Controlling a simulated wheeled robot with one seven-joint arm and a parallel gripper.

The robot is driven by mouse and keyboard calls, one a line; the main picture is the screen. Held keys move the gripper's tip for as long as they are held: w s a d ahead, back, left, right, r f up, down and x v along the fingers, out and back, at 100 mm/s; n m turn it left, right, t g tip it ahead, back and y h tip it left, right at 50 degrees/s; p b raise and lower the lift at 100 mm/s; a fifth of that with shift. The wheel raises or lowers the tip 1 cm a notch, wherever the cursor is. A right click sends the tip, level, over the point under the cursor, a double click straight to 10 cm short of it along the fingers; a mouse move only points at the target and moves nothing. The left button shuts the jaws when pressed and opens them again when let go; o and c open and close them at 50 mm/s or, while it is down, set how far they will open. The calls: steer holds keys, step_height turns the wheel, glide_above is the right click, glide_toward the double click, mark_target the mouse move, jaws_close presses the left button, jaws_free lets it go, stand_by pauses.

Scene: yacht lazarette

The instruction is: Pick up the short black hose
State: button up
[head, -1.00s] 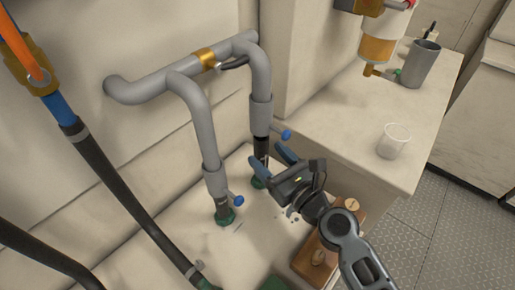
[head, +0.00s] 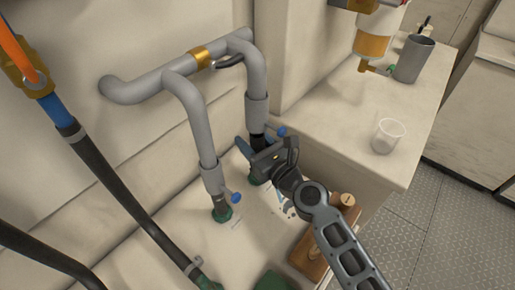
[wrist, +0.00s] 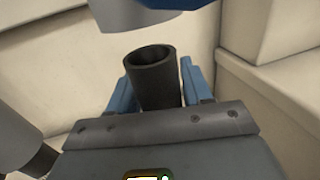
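The short black hose (wrist: 157,88) shows in the wrist view as an open-topped black tube, upright and slightly tilted. It stands between the two blue fingers of my gripper (wrist: 160,85), one on each side. Contact with the fingers is unclear because the hose hides their inner faces. In the head view my gripper (head: 260,146) is around the hose (head: 257,142), under the right grey pipe (head: 256,105) and above a green fitting (head: 257,177). A similar black piece (head: 220,202) sits under the left grey pipe (head: 196,120).
Blue knobs (head: 236,198) stick out from both pipe sleeves. A wooden block (head: 314,250) lies below my arm. A clear cup (head: 388,135) and a grey cup (head: 414,60) stand on the counter (head: 350,110) at the right. A long black hose (head: 130,195) runs down the left.

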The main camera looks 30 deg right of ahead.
jaws_close()
steer(key=shift+r, duration=0.15)
steer(key=shift+r+p, duration=0.65)
steer(key=s+d+b, duration=0.2)
steer(key=s+b, duration=0.2)
steer(key=s, duration=1.4)
steer(key=shift+d+b, duration=0.2)
steer(key=shift+b, duration=0.15)
steer(key=shift+w+r+p, duration=0.1)
steer(key=shift+r+p, duration=0.15)
steer(key=shift+p, duration=0.05)
